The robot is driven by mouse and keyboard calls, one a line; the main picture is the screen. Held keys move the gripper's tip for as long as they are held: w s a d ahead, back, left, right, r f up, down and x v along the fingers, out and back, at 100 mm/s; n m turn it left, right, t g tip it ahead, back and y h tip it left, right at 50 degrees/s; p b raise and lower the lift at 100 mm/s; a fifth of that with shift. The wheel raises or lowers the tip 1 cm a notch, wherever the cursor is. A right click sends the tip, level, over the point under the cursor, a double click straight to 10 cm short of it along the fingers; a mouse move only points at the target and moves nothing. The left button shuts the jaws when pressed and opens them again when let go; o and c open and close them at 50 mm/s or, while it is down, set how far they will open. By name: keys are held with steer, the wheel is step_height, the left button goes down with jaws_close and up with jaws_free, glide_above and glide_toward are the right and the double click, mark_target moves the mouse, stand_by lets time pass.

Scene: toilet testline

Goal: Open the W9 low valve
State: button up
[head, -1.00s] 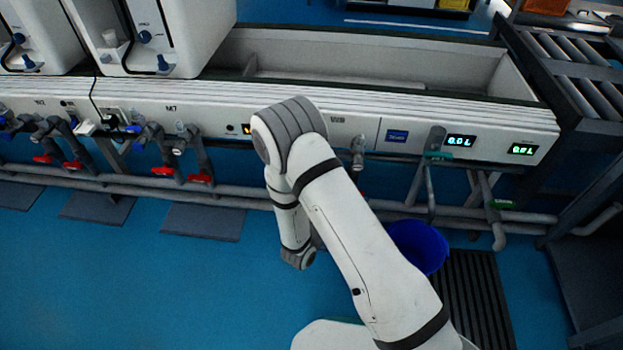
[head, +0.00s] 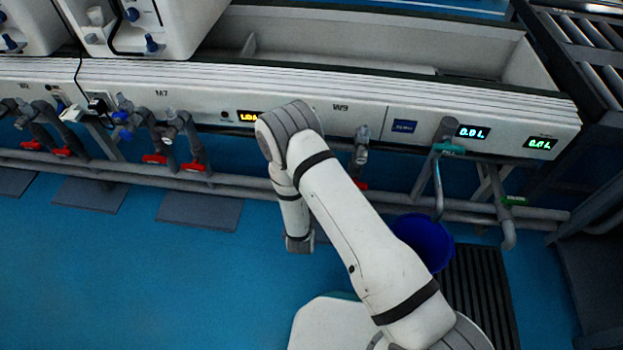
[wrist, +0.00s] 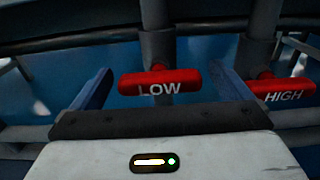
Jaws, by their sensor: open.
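The red valve handle marked LOW (wrist: 160,82) lies crosswise on a grey vertical pipe in the wrist view. My gripper (wrist: 165,92) is open, with one blue finger on each side of this handle. The handle sits between the fingers, and I see no clear contact. A second red handle marked HIGH (wrist: 285,93) is just right of the right finger. In the head view, the W9 label (head: 340,108) is on the white panel right of my arm's elbow. My arm hides the low valve and my gripper there.
A grey W9 pipe fitting (head: 361,150) stands right of my arm. A blue bucket (head: 423,240) is on the floor beside a dark grate (head: 480,290). Other red-handled valves (head: 155,159) line the left. Blue floor (head: 100,280) is open at front left.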

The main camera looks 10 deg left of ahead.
steer(key=shift+w, duration=0.35)
steer(key=shift+c, duration=0.6)
